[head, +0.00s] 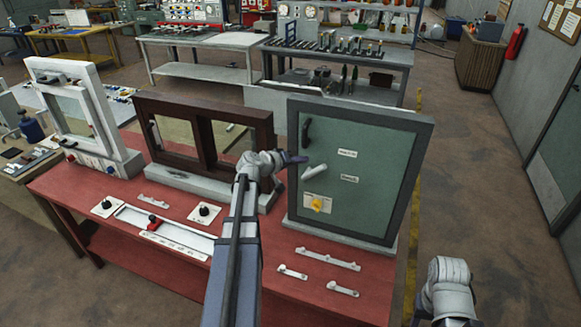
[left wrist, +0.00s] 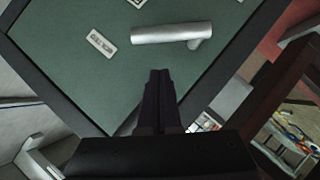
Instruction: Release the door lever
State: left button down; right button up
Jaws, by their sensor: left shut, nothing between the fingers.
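The green door (head: 365,165) stands upright in a dark grey frame (head: 412,185) on the red table. A pale silver lever (head: 316,172) sits near the door's left edge, tilted in the head view. The lever also shows in the left wrist view (left wrist: 172,33), lying nearly level above my fingertips. My left gripper (head: 303,160) is shut and empty, its dark fingers just beside the lever. In the left wrist view a gap shows between the fingertips (left wrist: 160,73) and the lever. My right gripper is out of view; only part of that arm shows at lower right.
A dark handle (head: 306,131) and a yellow knob (head: 317,205) are also on the door. A brown sliding window frame (head: 205,150) and a white window frame (head: 100,110) stand to the left. Small white rails (head: 328,259) lie on the red table (head: 180,285) in front.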

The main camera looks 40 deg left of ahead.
pick_arm(q)
jog(key=d+f+b, duration=0.1)
jog(key=w+d+f, duration=0.1)
jog(key=shift+d+f+b, duration=0.2)
jog(key=shift+f+b, duration=0.1)
jog(key=shift+b, duration=0.05)
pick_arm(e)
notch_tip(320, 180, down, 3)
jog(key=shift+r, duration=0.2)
pick_arm(q)
jog(key=shift+d, duration=0.1)
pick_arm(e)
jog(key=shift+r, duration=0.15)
